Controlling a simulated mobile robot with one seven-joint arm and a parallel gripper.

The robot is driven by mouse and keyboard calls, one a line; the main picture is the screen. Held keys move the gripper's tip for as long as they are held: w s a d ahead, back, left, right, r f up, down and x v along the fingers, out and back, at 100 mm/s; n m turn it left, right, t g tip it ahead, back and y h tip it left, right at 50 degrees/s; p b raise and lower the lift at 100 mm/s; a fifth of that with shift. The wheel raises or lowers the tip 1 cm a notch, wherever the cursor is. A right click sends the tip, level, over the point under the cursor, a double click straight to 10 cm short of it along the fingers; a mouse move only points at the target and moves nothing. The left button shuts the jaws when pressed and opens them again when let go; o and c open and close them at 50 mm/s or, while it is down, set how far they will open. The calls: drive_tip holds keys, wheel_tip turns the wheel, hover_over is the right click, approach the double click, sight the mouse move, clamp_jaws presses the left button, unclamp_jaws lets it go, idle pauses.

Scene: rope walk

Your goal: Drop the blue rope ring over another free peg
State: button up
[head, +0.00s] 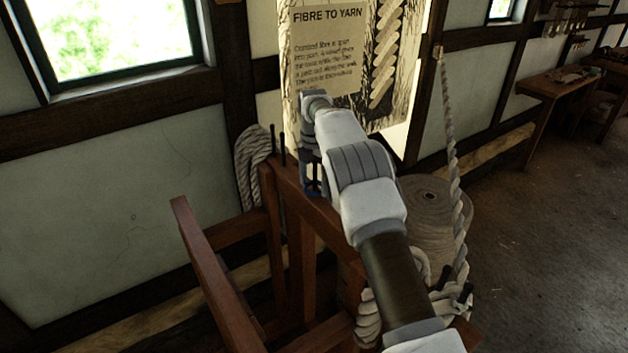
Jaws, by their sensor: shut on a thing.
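My gripper (312,182) is at the far end of my arm, over the reddish wooden rail (325,222). It is shut on the blue rope ring (313,192), of which only a small dark blue bit shows; the arm and fingers hide the rest. Two dark upright pegs (277,145) stand bare at the rail's far end, to the left of my gripper. More dark pegs (465,297) show at the near right end, beside pale rope. My arm covers the rail's middle, so I cannot tell whether pegs stand there.
A pale rope coil (253,165) hangs at the rail's far end. A large rope reel (430,215) and a thick slanting rope (452,160) stand to the right. A wooden beam (215,270) juts at left. A lit sign (330,50) stands behind. Floor is clear at right.

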drive_tip(key=shift+f, duration=0.45)
drive_tip(key=o, duration=1.1)
wheel_tip(320, 180, up, 12)
drive_tip(key=shift+p, duration=1.15)
